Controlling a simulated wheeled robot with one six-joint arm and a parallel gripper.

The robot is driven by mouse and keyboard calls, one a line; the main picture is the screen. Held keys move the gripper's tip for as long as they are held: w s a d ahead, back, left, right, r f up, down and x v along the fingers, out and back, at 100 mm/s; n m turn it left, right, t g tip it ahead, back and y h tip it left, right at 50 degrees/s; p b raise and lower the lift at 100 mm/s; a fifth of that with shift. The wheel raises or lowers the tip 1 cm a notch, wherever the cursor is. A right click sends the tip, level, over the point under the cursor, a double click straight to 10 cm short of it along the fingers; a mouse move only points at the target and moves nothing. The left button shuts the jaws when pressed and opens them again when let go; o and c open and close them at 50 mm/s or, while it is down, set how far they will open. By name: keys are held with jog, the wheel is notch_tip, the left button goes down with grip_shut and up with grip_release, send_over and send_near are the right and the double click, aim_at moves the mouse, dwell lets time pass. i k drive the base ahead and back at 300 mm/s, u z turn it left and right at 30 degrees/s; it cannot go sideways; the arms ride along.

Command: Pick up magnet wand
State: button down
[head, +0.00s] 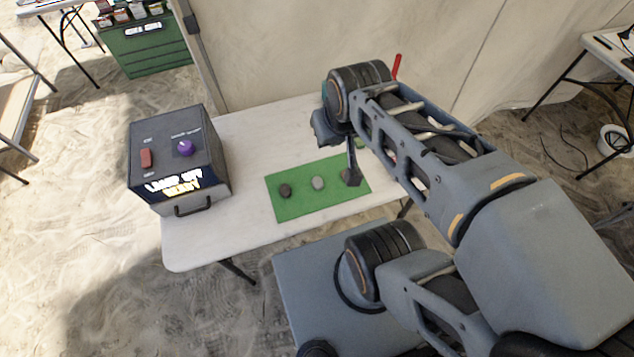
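A thin red upright piece (397,66) shows just behind my arm at the table's far right. It may be the handle of the magnet wand, but my arm hides what is below it and I cannot be sure. My gripper (351,177) points down over the right end of the green mat. Only a narrow dark side of it shows, so I cannot tell whether it is open or shut. Nothing is clearly seen in it.
On the white table (190,250) lies a green mat (300,208) with a dark stone (285,190) and a grey stone (318,183). A dark box (178,160) with a red switch and purple knob stands at left. A green crate (150,50) is farther back.

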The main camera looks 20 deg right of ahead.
aim_at(399, 57)
jog(key=k, duration=1)
jog(key=z, duration=1.9)
jog(key=i, duration=4)
jog(key=u, duration=4)
